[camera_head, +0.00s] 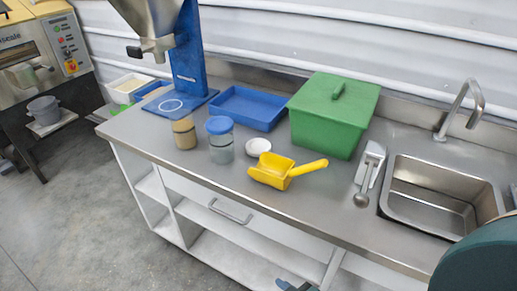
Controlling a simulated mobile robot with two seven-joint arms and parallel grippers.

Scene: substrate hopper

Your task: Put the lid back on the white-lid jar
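A round white lid (258,147) lies flat on the steel counter, apart from any jar. To its left stands a clear jar with a blue lid (220,126) on it. Left of that is an upright jar with tan contents (184,134); no white lid shows on it. No gripper can be made out in the head view. A dark teal rounded part of mine fills the bottom right corner, and a small dark blue piece shows at the bottom edge, too little to identify.
A yellow scoop (272,172) lies right of the lid, near the counter's front. Behind are a blue tray (247,108) and a green lidded bin (333,116). A hopper on a blue stand (190,55) stands at the back left. A sink (440,200) with a tap is at right.

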